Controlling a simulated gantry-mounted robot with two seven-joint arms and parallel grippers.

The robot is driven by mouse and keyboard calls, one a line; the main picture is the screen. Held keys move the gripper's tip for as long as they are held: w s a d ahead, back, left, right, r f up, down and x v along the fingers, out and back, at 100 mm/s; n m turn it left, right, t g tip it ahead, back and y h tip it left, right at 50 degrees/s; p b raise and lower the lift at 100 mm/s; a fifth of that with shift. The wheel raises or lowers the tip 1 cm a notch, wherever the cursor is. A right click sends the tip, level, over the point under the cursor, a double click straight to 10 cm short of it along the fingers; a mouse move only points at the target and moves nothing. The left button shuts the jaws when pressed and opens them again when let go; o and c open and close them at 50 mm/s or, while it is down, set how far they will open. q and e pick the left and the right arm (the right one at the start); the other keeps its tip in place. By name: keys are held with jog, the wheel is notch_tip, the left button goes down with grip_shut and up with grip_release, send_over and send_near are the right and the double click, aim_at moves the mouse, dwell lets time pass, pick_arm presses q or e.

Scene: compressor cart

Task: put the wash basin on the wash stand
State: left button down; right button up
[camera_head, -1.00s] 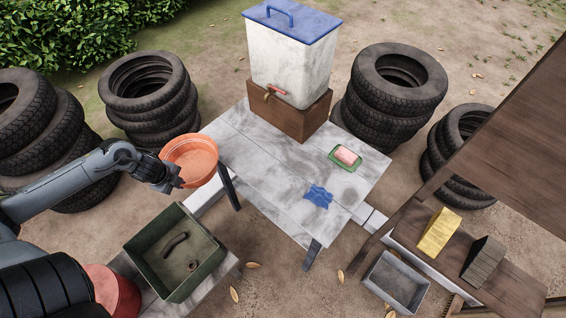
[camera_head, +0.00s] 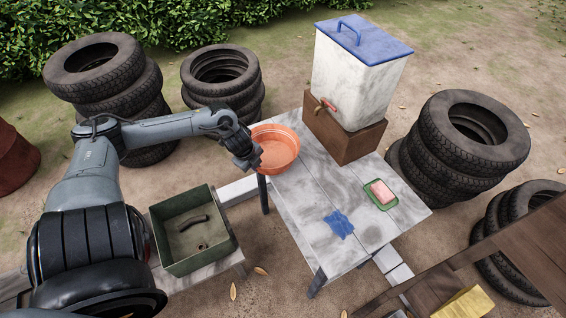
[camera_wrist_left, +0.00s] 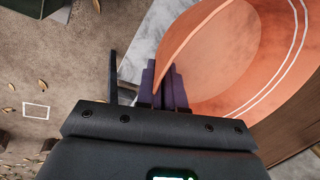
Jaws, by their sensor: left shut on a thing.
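The orange wash basin (camera_head: 275,149) is at the left end of the grey wash stand (camera_head: 318,203), by the wooden block under the water container. My left gripper (camera_head: 254,162) is shut on the basin's near-left rim. In the left wrist view the fingers (camera_wrist_left: 165,88) pinch the wall of the basin (camera_wrist_left: 235,60), which fills the upper right. The basin looks roughly level, over or on the stand's edge; whether its base touches the top is hidden. My right gripper is not in view.
A white water container (camera_head: 355,80) with a blue lid stands on a wooden block (camera_head: 343,136). A soap dish (camera_head: 381,197) and a blue cloth (camera_head: 339,224) lie on the stand. A green bin (camera_head: 192,230) stands lower left. Tyre stacks (camera_head: 470,130) surround the area.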

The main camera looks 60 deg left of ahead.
aim_at(282, 160)
pick_arm(q)
jog(key=w+b, duration=0.1)
jog(key=w, duration=1)
jog(key=shift+d+b, duration=0.2)
jog(key=shift+b, duration=0.15)
jog(key=shift+s+f+b, duration=0.1)
jog(key=shift+f+b, duration=0.35)
jog(key=shift+f, duration=1.3)
jog(key=c, duration=1.3)
grip_release()
jog(key=shift+f, duration=0.1)
jog(key=shift+o, duration=0.2)
